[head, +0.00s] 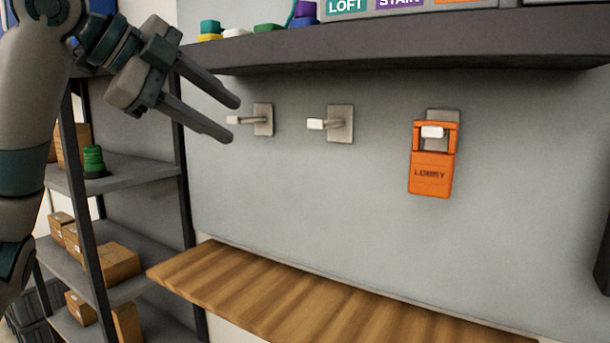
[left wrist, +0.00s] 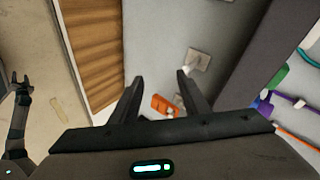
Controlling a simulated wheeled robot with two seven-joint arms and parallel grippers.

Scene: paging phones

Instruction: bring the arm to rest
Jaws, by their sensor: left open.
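My left gripper (head: 235,120) is at the upper left of the head view, in front of the grey wall panel. Its two fingers are apart with nothing between them, and it is left of the first wall hook. In the left wrist view the fingers (left wrist: 158,82) are also spread. An orange tag marked LOBBY (head: 431,174) hangs on the right hook (head: 433,131). An orange thing also shows between the fingers in the left wrist view (left wrist: 163,105), farther off. My right gripper does not show in the head view.
Two bare hooks, a left one (head: 263,119) and a middle one (head: 340,123), stick out from the panel. A dark shelf (head: 400,48) with coloured things runs above. A wooden ledge (head: 260,292) lies below. A rack (head: 130,175) with boxes stands at the left.

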